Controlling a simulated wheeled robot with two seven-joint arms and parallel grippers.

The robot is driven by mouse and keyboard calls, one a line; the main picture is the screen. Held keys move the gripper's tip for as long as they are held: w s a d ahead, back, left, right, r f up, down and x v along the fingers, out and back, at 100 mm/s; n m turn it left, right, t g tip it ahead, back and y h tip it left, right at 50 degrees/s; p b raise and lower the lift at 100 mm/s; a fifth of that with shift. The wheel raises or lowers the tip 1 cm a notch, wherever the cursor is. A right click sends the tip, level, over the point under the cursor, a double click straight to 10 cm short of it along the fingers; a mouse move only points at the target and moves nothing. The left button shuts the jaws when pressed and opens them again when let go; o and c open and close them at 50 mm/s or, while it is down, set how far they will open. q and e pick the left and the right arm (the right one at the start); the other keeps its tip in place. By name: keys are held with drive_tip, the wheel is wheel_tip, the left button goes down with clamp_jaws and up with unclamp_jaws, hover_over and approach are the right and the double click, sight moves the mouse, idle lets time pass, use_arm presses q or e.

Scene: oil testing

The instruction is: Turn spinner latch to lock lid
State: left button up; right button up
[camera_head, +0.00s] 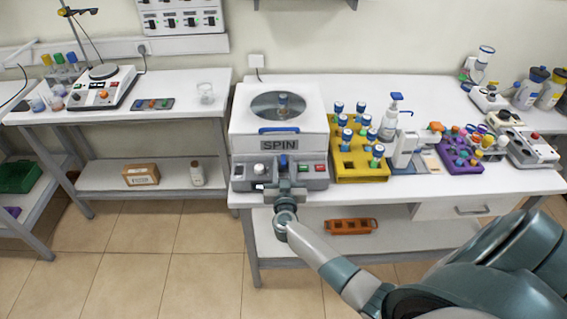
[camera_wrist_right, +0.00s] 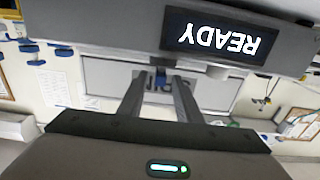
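The spinner (camera_head: 244,125) is a white box with a grey front, a "SPIN" label and a round window in its lid. A blue handle (camera_head: 278,130) lies across the lid's front edge. The lid looks down. My right gripper (camera_head: 284,172) is in front of the spinner's control panel. In the right wrist view its fingers (camera_wrist_right: 160,82) are apart, with a small blue part (camera_wrist_right: 160,74) between the tips; it may be the latch. I see gaps beside it. The gripper hides the panel's middle in the head view. My left gripper is not in view.
A lit display (camera_wrist_right: 219,38) reads READY, upside down. A yellow tube rack (camera_head: 360,172) stands just right of the spinner, with a pump bottle (camera_head: 389,122) and a purple rack (camera_head: 459,160) beyond. A hotplate (camera_head: 101,88) is on the left table. Floor before the spinner is clear.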

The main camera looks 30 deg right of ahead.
drive_tip(key=shift+w+d, duration=0.25)
drive_tip(key=shift+w, duration=0.1)
clamp_jaws()
